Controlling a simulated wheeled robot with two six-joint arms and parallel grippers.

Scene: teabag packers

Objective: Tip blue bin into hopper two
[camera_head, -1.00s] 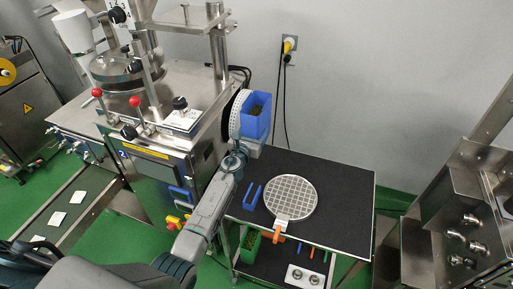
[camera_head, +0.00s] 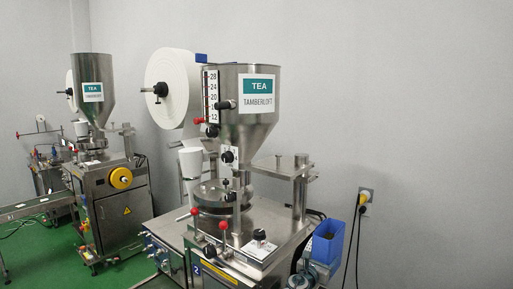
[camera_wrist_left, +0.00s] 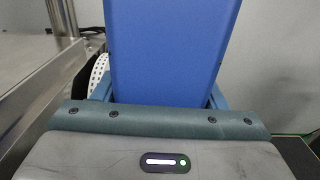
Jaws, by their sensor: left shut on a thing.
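My right gripper is not in view.
A steel post with a flat plate (camera_head: 283,165) stands between the bin and the hopper. A white paper roll (camera_head: 172,88) is behind the hopper. A second machine with its own hopper (camera_head: 92,92) stands at left. The wall right of the hopper is clear, with a plug (camera_head: 364,197) lower down.

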